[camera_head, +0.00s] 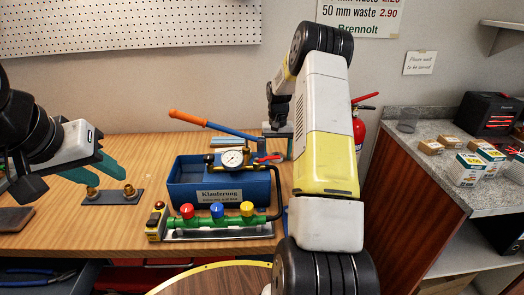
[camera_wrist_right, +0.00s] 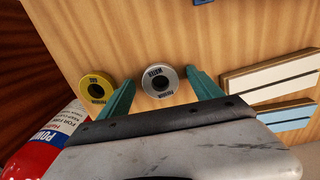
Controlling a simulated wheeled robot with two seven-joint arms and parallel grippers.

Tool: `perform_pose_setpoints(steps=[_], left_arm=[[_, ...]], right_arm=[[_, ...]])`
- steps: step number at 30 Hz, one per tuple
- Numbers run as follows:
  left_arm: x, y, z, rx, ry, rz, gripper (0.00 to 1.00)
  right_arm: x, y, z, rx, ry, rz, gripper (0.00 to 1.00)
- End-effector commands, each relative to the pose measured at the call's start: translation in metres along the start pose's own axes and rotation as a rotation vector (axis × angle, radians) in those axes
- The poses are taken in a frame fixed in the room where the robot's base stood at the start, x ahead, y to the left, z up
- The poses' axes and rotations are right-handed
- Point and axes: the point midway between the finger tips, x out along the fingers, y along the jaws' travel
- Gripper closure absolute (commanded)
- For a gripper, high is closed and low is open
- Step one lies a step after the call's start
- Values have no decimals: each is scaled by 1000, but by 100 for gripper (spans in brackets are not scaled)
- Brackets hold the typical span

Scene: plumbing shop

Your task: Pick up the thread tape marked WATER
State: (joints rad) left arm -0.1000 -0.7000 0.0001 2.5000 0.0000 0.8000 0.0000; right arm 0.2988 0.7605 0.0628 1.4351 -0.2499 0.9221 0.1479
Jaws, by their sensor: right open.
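The thread tape marked WATER is a grey-white ring (camera_wrist_right: 148,87) lying on the wooden bench in the right wrist view. A yellow tape ring (camera_wrist_right: 97,89) marked GAS lies to its left. My right gripper (camera_wrist_right: 159,76) is open, its green fingers to either side of the WATER tape, the left finger between the two tapes. I cannot tell whether the fingers touch the tape. In the head view my right arm hides both tapes. My left gripper (camera_head: 107,178) looks open and empty, above a dark plate with brass fittings (camera_head: 129,191).
A blue test pump (camera_head: 190,192) with a gauge and long handle stands mid-bench, behind a green manifold (camera_head: 200,223) with coloured knobs. A red extinguisher (camera_head: 358,130) is beside the bench, also in the wrist view (camera_wrist_right: 50,130). Pale and blue-topped blocks (camera_wrist_right: 275,80) lie right of the tape.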

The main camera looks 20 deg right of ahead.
Motion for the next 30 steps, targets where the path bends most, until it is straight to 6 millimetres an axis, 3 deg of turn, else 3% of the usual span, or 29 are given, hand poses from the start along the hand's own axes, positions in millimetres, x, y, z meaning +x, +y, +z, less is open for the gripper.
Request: perform_pose_setpoints(steps=[3,12,21,30], left_arm=[[0,0,0,0,0,0,64],[0,0,0,0,0,0,64],[0,0,0,0,0,0,64],[0,0,0,0,0,0,64]], right_arm=[[0,0,0,0,0,0,29],[-1,0,0,1,0,0,88],[-6,0,-1,1,3,0,90],[-62,0,-1,1,6,0,90]])
